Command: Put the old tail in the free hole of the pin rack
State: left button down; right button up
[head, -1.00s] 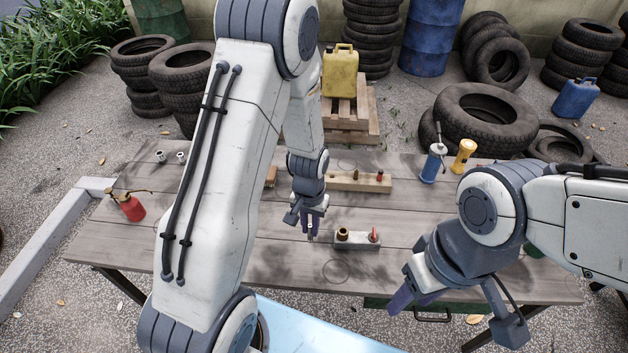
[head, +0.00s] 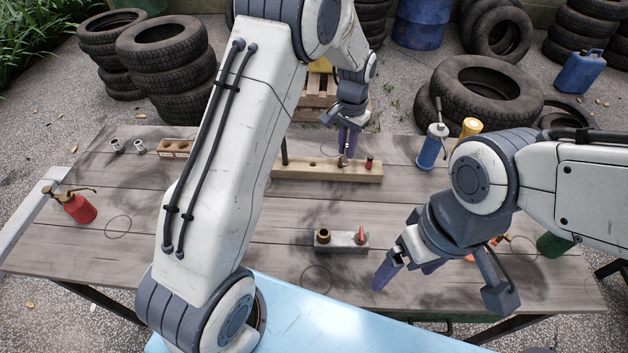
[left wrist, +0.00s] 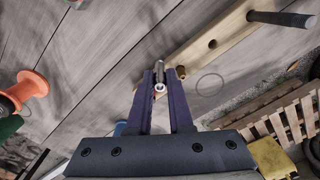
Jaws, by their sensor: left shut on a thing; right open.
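The pin rack (head: 300,170) is a pale wooden bar on the far part of the table. A dark rod (head: 284,152) stands at its left end and a red pin (head: 368,163) near its right end. An open hole (left wrist: 212,43) shows in the left wrist view. My left gripper (head: 347,150) points down over the rack, left of the red pin, shut on the old tail (left wrist: 159,73), a small metal piece. The tail's lower end is close to the rack; I cannot tell whether it is in a hole. My right gripper (head: 405,270) is open and empty at the front right.
A grey block (head: 342,242) with a brass fitting and a red-topped piece stands in front of the rack. A red oil can (head: 75,207), a small brown block (head: 175,148), a blue pump bottle (head: 430,150) and a yellow torch (head: 470,127) stand around. The left-front tabletop is clear.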

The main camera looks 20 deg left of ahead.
pick_arm(q)
jog(key=w+a+f+p, duration=0.1)
jog(key=a+f, duration=0.2)
jog(key=w+a+f+p, duration=0.1)
jog(key=a+f, duration=0.2)
jog(key=a, duration=0.1)
jog(key=w+a+f+p, duration=0.1)
jog(key=a+f, duration=0.2)
jog(key=shift+w+a+f+p, duration=0.2)
jog(key=shift+f+p, duration=0.05)
jog(key=shift+p, duration=0.05)
jog(key=shift+f, duration=0.3)
pick_arm(e)
notch_tip(320, 180, up, 3)
jog(key=shift+s+f, duration=0.1)
pick_arm(q)
jog(key=shift+f, duration=0.1)
jog(key=shift+f, duration=0.15)
jog(key=c, duration=0.8)
grip_release()
jog(key=shift+m, duration=0.3)
pick_arm(e)
jog(key=shift+f, duration=0.1)
